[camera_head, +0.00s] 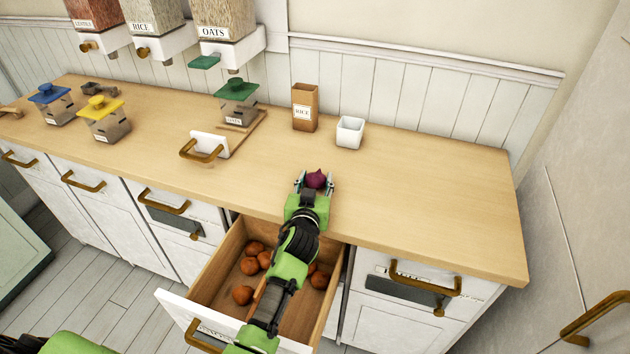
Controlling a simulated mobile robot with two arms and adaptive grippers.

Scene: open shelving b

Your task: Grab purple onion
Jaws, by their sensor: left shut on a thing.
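The purple onion (316,179) is between the fingers of my left gripper (314,184), over the front part of the wooden countertop above the open drawer. The gripper is shut on it. My left arm reaches up from the bottom of the view across the open drawer (218,279). The drawer holds several brown onions (243,295), some partly hidden by my arm. My right gripper is not in view.
The countertop (420,200) is clear to the right. A white cup (349,132) and a brown rice box (304,107) stand behind the gripper. Lidded jars (104,120) stand at left. Dispensers (225,30) hang above. The drawer juts out in front.

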